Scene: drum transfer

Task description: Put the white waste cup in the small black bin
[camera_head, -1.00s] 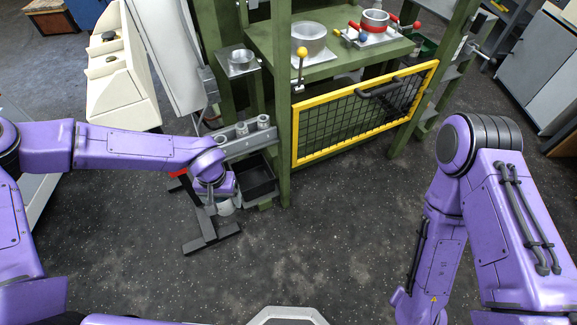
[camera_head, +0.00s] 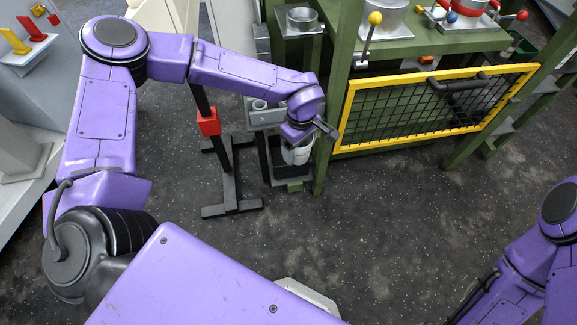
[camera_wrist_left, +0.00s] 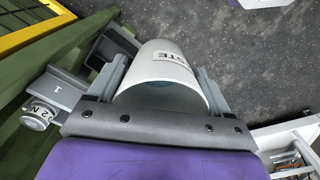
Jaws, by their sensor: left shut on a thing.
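The white waste cup (camera_head: 298,154) is held in my left gripper (camera_head: 300,143), low beside the green frame. In the left wrist view the cup (camera_wrist_left: 165,68) lies between the two grey fingers (camera_wrist_left: 160,88), its wide mouth toward the palm and part of its dark lettering showing. The small black bin (camera_head: 277,158) is under and behind the cup in the head view, and the cup and gripper hide much of it. A dark box edge, likely the bin (camera_wrist_left: 112,46), shows beside the cup in the wrist view. My right gripper is out of view.
A grey rack (camera_head: 261,116) with round holders stands next to the bin. The green frame (camera_head: 338,110) and yellow mesh gate (camera_head: 430,110) are at right. Floor in front is open.

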